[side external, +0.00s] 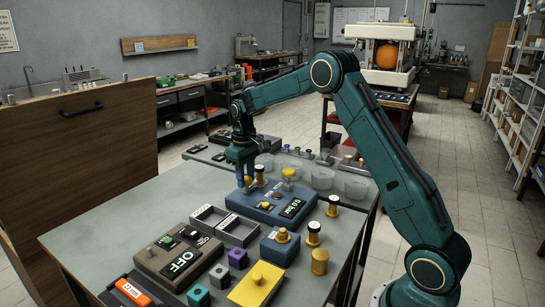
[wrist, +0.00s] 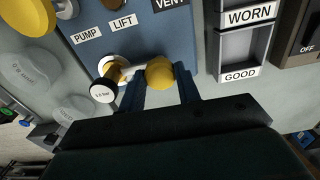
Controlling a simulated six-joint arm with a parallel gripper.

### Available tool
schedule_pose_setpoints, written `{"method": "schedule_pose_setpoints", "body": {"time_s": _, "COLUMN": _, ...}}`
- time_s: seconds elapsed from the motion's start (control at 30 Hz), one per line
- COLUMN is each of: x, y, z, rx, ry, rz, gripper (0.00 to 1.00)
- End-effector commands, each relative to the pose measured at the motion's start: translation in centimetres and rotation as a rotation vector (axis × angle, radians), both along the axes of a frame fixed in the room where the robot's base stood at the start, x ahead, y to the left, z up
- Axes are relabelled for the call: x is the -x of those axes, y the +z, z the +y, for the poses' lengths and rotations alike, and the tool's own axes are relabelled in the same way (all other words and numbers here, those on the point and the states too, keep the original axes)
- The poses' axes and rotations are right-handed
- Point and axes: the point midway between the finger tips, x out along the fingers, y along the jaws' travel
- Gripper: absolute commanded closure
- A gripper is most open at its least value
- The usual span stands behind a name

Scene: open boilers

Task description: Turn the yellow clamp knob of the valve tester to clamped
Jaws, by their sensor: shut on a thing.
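The valve tester is a blue box (side external: 268,211) on the grey bench, with a display on its front. In the wrist view its blue top (wrist: 180,45) carries the labels PUMP, LIFT and VENT. The yellow clamp knob (wrist: 160,73) is a round ball near the tester's edge, with a pale bar on its left. A brass valve with a black, white-faced cap (wrist: 102,90) stands just left of it. My gripper (wrist: 162,87) has its two blue fingers on either side of the knob and is shut on it. In the side view my gripper (side external: 243,174) reaches down at the tester's back left.
Grey trays labelled WORN (wrist: 250,15) and GOOD (wrist: 240,74) lie beside the tester. A brown box reading OFF (side external: 180,262), a yellow block (side external: 256,284) and several loose brass valves stand nearer the front. Clear cups (side external: 322,177) stand behind.

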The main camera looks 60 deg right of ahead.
Motion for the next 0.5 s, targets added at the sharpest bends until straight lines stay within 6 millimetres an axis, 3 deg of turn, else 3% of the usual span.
{"method": "schedule_pose_setpoints", "body": {"time_s": 0.5, "x": 0.05, "y": 0.09, "z": 0.03, "rx": -0.001, "ry": 0.044, "rz": 0.001, "gripper": 0.9}}
